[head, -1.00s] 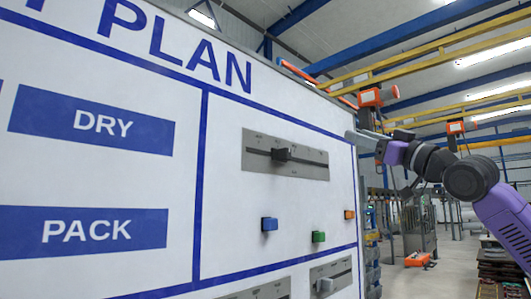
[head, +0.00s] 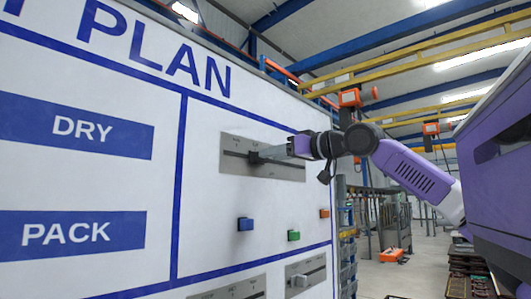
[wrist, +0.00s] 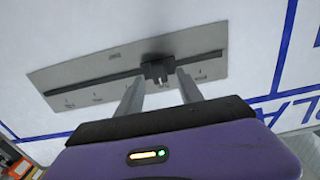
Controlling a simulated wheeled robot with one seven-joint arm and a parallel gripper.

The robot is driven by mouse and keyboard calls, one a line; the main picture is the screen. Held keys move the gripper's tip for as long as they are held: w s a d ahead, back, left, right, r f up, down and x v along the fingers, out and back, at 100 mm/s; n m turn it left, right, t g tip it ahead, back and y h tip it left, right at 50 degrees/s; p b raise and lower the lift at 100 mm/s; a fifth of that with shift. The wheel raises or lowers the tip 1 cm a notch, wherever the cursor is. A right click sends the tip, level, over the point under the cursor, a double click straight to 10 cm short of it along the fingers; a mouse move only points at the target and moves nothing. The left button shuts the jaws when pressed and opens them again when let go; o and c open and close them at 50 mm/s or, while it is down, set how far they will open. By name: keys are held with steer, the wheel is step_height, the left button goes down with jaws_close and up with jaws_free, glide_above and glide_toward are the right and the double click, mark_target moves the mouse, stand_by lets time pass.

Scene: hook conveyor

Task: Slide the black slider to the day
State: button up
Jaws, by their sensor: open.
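A grey metal plate (head: 231,166) with a long dark slot is fixed to the white board; it also fills the upper part of the wrist view (wrist: 85,73). The black slider (wrist: 156,69) sits in the slot, toward the right part of the plate in the wrist view. My gripper (wrist: 157,80) is open, its two fingers reaching toward the plate with one on each side of the slider. Small marks lie along the slot, too small to read; I cannot tell which one is the day.
Below the plate, blue (head: 245,224), green (head: 294,235) and orange (head: 324,213) blocks stick out of the board. A lower plate (head: 306,271) carries a light grey slider. DRY and PACK labels are at left.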

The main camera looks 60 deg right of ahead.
steer(key=shift+p+x, duration=0.35)
steer(key=shift+x, duration=1.15)
steer(key=shift+d, duration=0.1)
steer(key=shift+c, duration=0.2)
jaws_close()
